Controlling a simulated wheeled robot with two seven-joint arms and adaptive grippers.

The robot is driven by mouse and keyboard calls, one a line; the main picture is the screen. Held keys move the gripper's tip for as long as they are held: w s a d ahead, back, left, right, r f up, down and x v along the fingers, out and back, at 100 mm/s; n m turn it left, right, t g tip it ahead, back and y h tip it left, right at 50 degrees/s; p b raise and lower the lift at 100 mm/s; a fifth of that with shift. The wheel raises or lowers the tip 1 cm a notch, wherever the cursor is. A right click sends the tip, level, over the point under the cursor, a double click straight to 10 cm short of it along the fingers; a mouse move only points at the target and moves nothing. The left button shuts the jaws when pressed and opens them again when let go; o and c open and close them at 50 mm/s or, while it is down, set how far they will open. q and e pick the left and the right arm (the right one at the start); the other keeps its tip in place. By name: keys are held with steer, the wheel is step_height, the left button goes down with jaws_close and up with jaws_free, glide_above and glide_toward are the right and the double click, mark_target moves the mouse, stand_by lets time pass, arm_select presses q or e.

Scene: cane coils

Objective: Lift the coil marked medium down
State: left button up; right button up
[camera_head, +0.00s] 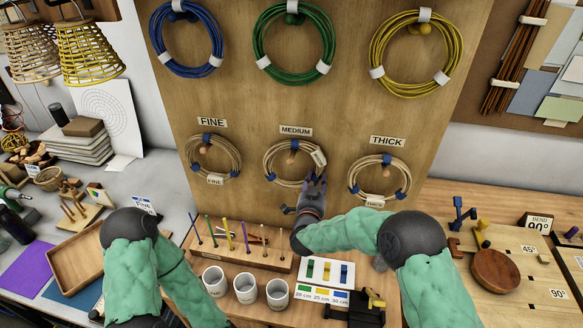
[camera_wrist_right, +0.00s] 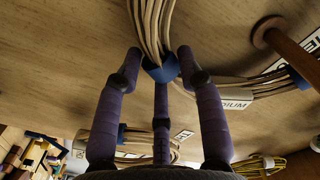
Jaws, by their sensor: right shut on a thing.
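The medium coil (camera_head: 272,156) is a tan cane ring with blue ties and a white tag, on the upright wooden board under the MEDIUM sign (camera_head: 296,131). A wooden peg (camera_head: 291,157) shows inside its ring; I cannot tell whether the coil rests on it. My right gripper (camera_head: 318,186) is at the coil's lower right edge. In the right wrist view its purple fingers (camera_wrist_right: 158,62) are shut on the cane strands (camera_wrist_right: 152,22) at a blue tie. My left arm is at the lower left of the head view, its gripper out of frame.
The fine coil (camera_head: 190,153) and thick coil (camera_head: 356,174) hang on either side. Blue, green and yellow coils (camera_head: 372,45) hang above. Below are a rack of coloured sticks (camera_head: 240,256), white cups (camera_head: 245,289) and a colour-sample card (camera_head: 327,273).

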steer(key=shift+s+r+p, duration=0.15)
steer(key=shift+r+p, duration=0.15)
steer(key=shift+r, duration=0.5)
steer(key=shift+s+a, duration=0.1)
steer(key=s+a, duration=0.2)
steer(key=s, duration=0.9)
steer(key=shift+s, duration=0.3)
stand_by(0.5)
steer(key=shift+a, duration=0.15)
